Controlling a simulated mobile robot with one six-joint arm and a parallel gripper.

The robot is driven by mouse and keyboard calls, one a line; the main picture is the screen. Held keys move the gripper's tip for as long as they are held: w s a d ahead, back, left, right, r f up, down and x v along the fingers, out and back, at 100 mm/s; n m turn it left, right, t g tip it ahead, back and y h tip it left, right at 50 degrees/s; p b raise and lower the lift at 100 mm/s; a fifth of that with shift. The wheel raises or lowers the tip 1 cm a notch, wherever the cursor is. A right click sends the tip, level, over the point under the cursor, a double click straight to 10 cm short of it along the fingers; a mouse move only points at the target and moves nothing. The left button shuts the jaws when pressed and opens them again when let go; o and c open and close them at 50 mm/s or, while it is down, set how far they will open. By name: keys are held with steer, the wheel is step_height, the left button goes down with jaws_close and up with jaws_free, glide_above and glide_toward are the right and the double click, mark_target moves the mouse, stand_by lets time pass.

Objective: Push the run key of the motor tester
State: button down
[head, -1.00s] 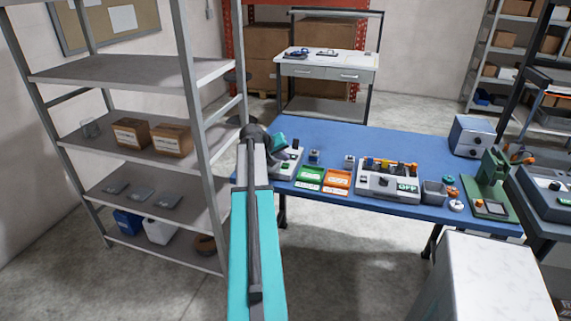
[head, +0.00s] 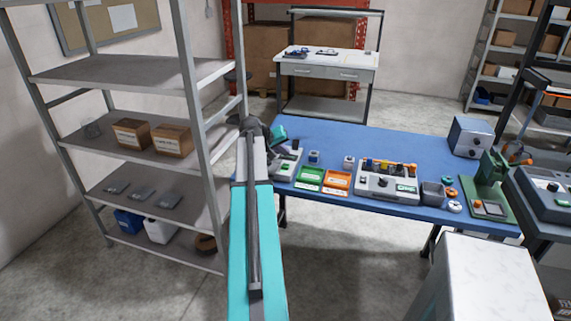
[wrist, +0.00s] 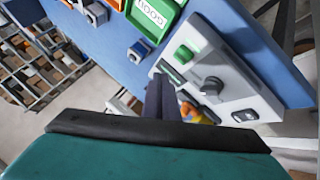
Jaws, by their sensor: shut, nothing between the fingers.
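A pale grey unit with a dark sloped face, which looks like the motor tester (head: 286,168), stands at the left end of the blue table. The wrist view shows its panel (wrist: 226,72) with a raised green key (wrist: 186,53), a black knob (wrist: 212,86) and a small dark switch (wrist: 245,116). No label is readable, so I take the green key as the run key only by its look. My gripper (wrist: 163,84) is shut and empty, its dark fingers pointing at the panel's near edge, below and left of the green key. Contact cannot be told. An orange and yellow part (wrist: 188,108) is partly hidden beside the fingers.
A green tray (head: 309,178) and an orange tray (head: 337,181) lie right of the unit, with small blue-grey blocks behind. A larger grey device (head: 375,184) stands farther right. A metal shelf (head: 205,130) rises close left of my arm.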

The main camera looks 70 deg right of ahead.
mark_target(284, 167)
step_height(284, 167, up, 3)
steer(key=shift+r+p, duration=0.1)
steer(key=shift+p, duration=0.55)
stand_by(0.3)
